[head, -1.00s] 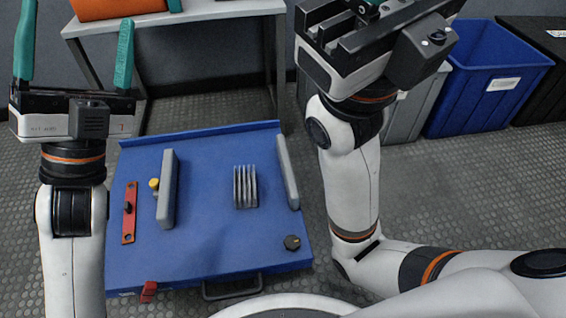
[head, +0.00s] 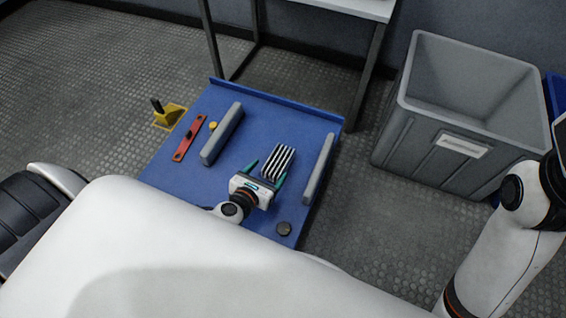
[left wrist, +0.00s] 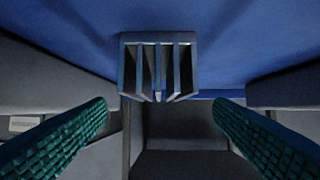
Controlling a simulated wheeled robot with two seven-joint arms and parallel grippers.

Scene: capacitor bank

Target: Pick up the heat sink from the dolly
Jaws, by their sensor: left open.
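The heat sink (head: 281,157), a grey finned block, stands on the blue dolly (head: 266,122) between two grey bars. It also shows in the left wrist view (left wrist: 159,63), above centre between the fingers. My left gripper (head: 267,171) is over the dolly on the near side of the heat sink, its teal fingers open and pointing at it. In the left wrist view the fingers (left wrist: 160,112) are spread wide with nothing between their tips; the heat sink appears beyond them. My right arm shows at the right edge, but its gripper is out of view.
A thick grey bar (head: 222,134) lies left of the heat sink and a thinner one (head: 319,170) to its right. A red bar (head: 188,138), a yellow knob (head: 213,126) and a dark round knob (head: 284,229) are on the dolly. A grey bin (head: 420,140) stands right.

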